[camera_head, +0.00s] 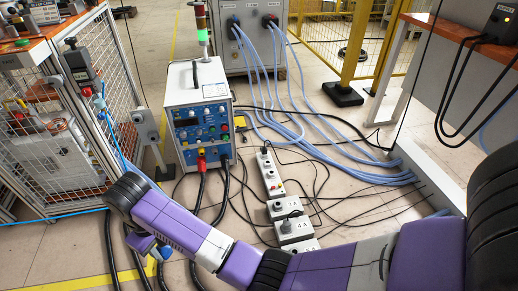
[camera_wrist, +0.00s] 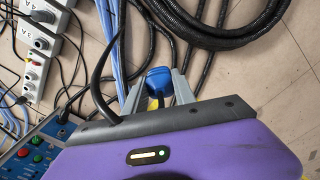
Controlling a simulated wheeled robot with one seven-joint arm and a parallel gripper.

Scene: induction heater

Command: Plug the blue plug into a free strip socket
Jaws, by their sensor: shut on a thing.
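My gripper (camera_wrist: 158,90) is shut on the blue plug (camera_wrist: 158,79) in the wrist view, one grey finger on each side of it. A black cable runs close by the plug. The grey power strip (camera_head: 272,180) lies on the floor in the middle of the head view, to the right of my arm's end. It also shows at the upper left of the wrist view (camera_wrist: 37,69), apart from the plug. Dark plugs sit in some of its sockets at the near and far ends. Which sockets are free is hard to tell at this size.
A white and blue power unit (camera_head: 201,115) stands left of the strip, with thick black cables in front. Light blue hoses (camera_head: 330,140) run along the floor behind and right of the strip. A mesh cage (camera_head: 50,150) stands at left; thin black wires surround the strip.

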